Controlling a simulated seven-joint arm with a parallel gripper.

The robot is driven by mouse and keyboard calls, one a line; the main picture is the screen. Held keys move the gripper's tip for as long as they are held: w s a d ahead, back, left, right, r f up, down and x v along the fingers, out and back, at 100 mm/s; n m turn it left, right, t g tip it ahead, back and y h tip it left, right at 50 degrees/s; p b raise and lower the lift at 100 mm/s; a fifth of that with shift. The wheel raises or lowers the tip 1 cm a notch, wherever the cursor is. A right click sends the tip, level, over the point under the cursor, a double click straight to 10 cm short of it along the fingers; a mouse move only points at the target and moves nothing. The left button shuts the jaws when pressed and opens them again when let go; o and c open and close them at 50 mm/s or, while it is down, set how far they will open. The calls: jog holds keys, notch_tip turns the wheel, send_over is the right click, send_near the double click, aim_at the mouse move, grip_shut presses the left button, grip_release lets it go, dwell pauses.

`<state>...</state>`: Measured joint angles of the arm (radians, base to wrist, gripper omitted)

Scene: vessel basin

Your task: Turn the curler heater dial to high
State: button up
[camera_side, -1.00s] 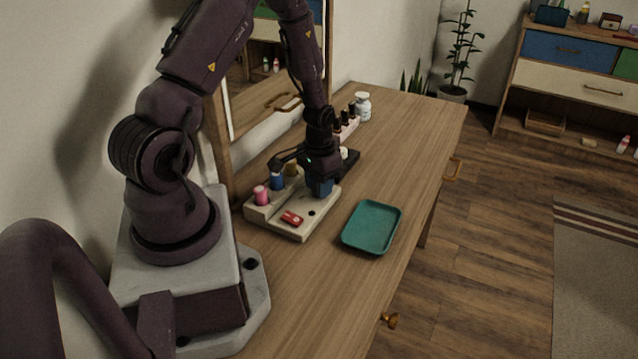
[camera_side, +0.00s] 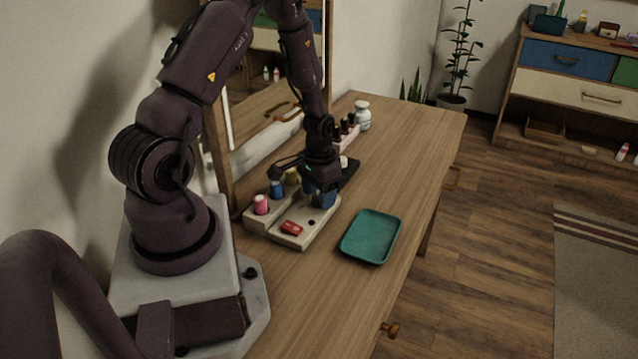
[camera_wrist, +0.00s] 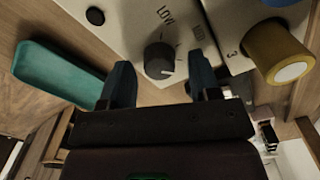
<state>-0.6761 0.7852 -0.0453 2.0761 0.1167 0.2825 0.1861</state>
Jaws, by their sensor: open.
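The curler heater (camera_side: 283,232) is a cream box on the wooden table, with curlers at its back and a red switch (camera_side: 291,228) on its front part. In the wrist view its dark round dial (camera_wrist: 159,60) shows beside printed marks; "LOW" is readable and a second label is partly hidden. A pale pointer line shows on the dial's lower right. My gripper (camera_wrist: 162,84) is open, with one blue fingertip on each side of the dial and visible gaps to it. In the side view my gripper (camera_side: 321,198) is low over the heater's right end and hides the dial.
A teal tray (camera_side: 371,237) lies just right of the heater. A yellow curler (camera_wrist: 272,50) stands close to one finger. Dark bottles (camera_side: 348,125) and a white jar (camera_side: 362,115) stand behind. A mirror (camera_side: 262,120) leans at the wall. The table's right part is clear.

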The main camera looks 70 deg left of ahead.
aim_at(313, 208)
notch_tip(313, 208, up, 13)
dwell(0.4)
jog(key=s+d+r+m+t, duration=0.2)
jog(key=s+d+r, duration=0.2)
jog(key=d+r, duration=0.5)
jog(key=s+d+r+m+t, duration=0.2)
jog(key=s+d+r+t, duration=0.1)
jog(key=d+r, duration=0.7)
jog(key=shift+s+d+t, duration=0.3)
jog(key=shift+s+d, duration=0.1)
jog(key=shift+d, duration=0.2)
